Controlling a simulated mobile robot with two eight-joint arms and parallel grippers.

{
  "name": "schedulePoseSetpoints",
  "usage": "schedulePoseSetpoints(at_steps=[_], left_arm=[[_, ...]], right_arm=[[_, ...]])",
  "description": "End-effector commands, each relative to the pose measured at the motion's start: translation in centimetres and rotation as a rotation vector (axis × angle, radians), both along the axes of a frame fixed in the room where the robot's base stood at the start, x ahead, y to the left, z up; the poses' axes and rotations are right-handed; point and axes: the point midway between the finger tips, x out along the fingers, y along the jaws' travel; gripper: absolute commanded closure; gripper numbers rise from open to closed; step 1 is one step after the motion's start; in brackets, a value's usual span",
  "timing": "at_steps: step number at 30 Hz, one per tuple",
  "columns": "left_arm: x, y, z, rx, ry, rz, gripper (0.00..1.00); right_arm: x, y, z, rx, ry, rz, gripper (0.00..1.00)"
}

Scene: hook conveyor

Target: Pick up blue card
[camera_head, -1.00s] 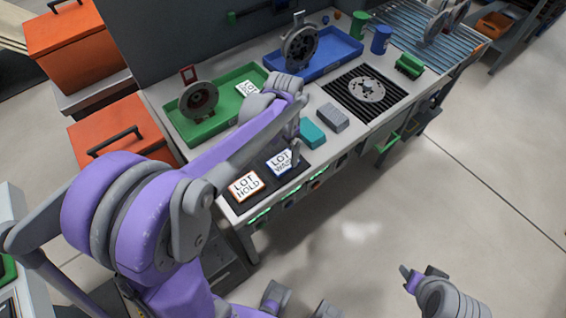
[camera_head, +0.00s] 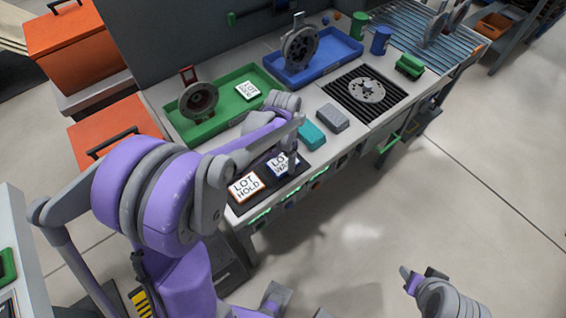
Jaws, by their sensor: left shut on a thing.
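The blue card, blue-edged with "LOT WA…" lettering (camera_head: 277,166), is at the dark mat (camera_head: 262,189) on the bench's front left corner. My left gripper (camera_head: 292,157) reaches down over its right side and is shut on it, hiding part of its lettering. I cannot tell whether the card is clear of the mat. An orange-edged card reading "LOT HOLD" (camera_head: 246,186) lies just left of it. My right gripper (camera_head: 421,274) is away from the bench, above the floor at lower right. Its jaw opening is unclear.
A green tray (camera_head: 215,143) holds a wheel-like part and a white card. A blue tray (camera_head: 335,59) and a black grate (camera_head: 342,88) are farther back.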

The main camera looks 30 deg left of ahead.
Motion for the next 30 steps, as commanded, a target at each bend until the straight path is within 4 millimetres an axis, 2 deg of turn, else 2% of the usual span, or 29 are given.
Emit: schedulePoseSetpoints(at_steps=[1,2,11,14,21,25,30], left_arm=[[0.0,0.0,0.0,0.000,0.000,0.000,0.68],[0.0,0.0,0.0,0.000,0.000,0.000,0.73],[0.0,0.0,0.7,0.000,0.000,0.000,0.73],[0.0,0.0,2.2,0.000,0.000,0.000,0.73],[0.0,0.0,7.1,0.000,0.000,0.000,0.73],[0.0,0.0,9.0,0.000,0.000,0.000,0.73],[0.0,0.0,10.4,0.000,0.000,0.000,0.73]], right_arm=[[0.0,0.0,0.0,0.000,0.000,0.000,0.50],[0.0,0.0,0.0,0.000,0.000,0.000,0.50],[0.0,0.0,0.1,0.000,0.000,0.000,0.50],[0.1,0.0,0.3,0.000,-0.001,0.000,0.50],[0.2,0.0,0.8,0.000,-0.004,0.000,0.50],[0.2,0.0,0.9,0.000,-0.004,0.000,0.50],[0.3,0.0,1.3,0.000,-0.006,0.000,0.50]])
